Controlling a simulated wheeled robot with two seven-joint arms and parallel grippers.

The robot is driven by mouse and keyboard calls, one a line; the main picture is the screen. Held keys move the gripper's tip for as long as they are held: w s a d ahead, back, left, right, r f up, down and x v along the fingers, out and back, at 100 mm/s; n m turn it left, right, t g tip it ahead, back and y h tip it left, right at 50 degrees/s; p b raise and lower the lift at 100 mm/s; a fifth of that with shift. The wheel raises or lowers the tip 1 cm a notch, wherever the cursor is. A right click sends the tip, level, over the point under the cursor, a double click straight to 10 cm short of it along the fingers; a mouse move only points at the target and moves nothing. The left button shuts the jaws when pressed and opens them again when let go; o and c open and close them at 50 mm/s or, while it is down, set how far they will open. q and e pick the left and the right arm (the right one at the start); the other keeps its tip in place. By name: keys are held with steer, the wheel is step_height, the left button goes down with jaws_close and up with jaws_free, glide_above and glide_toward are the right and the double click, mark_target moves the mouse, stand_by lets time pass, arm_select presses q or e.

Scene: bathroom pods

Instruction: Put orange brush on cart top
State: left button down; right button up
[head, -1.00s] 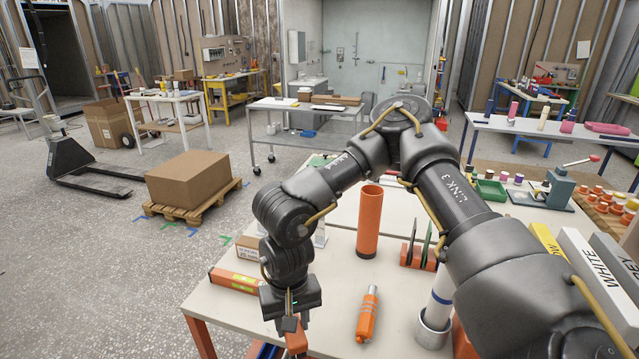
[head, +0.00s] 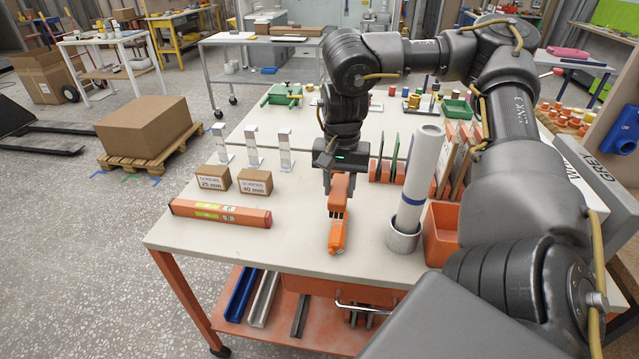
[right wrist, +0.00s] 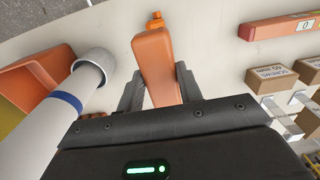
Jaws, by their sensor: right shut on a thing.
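My right gripper (head: 338,172) points down over the middle of the cream top of the wheeled, orange-legged cart (head: 285,252). It is shut on an orange block-like piece, which I take for the orange brush (head: 341,192); it also shows between the fingers in the right wrist view (right wrist: 157,68). I cannot tell whether the brush touches the top. A second orange tool (head: 337,238) lies on the top just in front of it, partly hidden by the brush. My left gripper is out of view.
A white roll in a grey cup (head: 403,236) and an orange bin (head: 440,235) stand right of the gripper. An orange bar (head: 220,213) and two small cartons (head: 255,182) are to the left. The front-left top is clear. Metal profiles (head: 262,298) lie on the lower shelf.

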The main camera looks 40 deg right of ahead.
steer(key=w+f, duration=0.3)
steer(key=w, duration=0.1)
steer(key=w+f, duration=0.3)
steer(key=w, duration=0.1)
steer(key=w+a+f+b, duration=0.1)
steer(key=w+f, duration=0.1)
steer(key=w, duration=0.2)
steer(key=shift+a+f, duration=0.1)
steer(key=shift+f, duration=0.3)
steer(key=shift+w+f, duration=0.25)
steer(key=shift+f, duration=0.1)
step_height(320, 180, down, 2)
steer(key=shift+f+p, duration=0.15)
steer(key=shift+p, duration=0.4)
steer(key=shift+f, duration=0.3)
